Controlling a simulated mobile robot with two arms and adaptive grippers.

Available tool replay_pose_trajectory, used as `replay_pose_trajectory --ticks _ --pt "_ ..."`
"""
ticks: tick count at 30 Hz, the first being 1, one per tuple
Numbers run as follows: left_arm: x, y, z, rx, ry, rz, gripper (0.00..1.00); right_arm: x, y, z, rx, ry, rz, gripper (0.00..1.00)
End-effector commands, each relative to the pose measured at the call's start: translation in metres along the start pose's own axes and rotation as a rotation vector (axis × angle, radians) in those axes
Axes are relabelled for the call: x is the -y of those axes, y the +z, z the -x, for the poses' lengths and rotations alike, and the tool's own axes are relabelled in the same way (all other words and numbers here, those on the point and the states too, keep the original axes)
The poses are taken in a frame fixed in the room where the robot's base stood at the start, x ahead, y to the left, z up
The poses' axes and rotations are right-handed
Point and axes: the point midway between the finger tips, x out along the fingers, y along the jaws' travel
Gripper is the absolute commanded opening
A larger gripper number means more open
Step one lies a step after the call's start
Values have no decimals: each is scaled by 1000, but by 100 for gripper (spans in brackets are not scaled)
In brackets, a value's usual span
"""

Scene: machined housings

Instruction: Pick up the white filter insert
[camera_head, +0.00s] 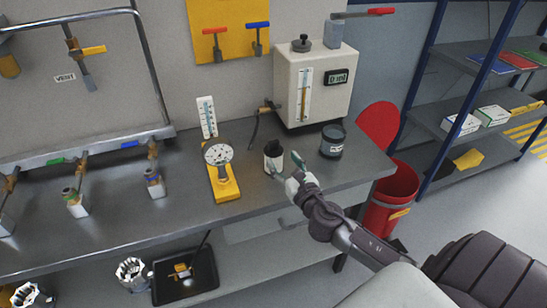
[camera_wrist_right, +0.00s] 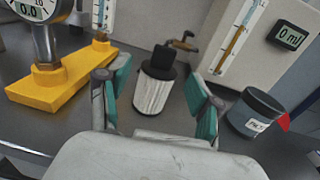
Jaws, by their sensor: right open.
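The white filter insert (camera_head: 273,163) is an upright white cylinder with a black top, standing on the grey workbench (camera_head: 130,220). In the right wrist view the insert (camera_wrist_right: 153,94) shows fine vertical ribs and stands between and beyond the two green-padded fingers. My right gripper (camera_head: 287,166) is open and empty, just in front and to the right of the insert. Its fingers are spread wide in the wrist view (camera_wrist_right: 160,88), and I see no contact with the insert. My left gripper is not in view.
A yellow-based dial gauge (camera_head: 226,182) stands left of the insert, and a dark labelled jar (camera_head: 333,141) stands to the right. A cream tank (camera_head: 325,88) with a tap is behind. A red bin (camera_head: 400,186) stands past the bench's right end.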

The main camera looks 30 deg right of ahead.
Motion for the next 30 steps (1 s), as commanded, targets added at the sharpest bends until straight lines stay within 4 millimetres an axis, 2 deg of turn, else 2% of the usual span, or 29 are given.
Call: replay_pose_trajectory --ticks 3,11,19,28,30 --pt "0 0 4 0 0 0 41 0 1 -19 1 -2 -3 65" --pt "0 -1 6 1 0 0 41 2 1 -39 0 -2 -5 65" --pt "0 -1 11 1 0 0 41 6 0 -77 0 -2 -4 65" --pt "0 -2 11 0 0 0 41 6 -1 -82 -2 -1 -4 65" --pt "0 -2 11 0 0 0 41 6 -1 -82 -2 -1 -4 55"
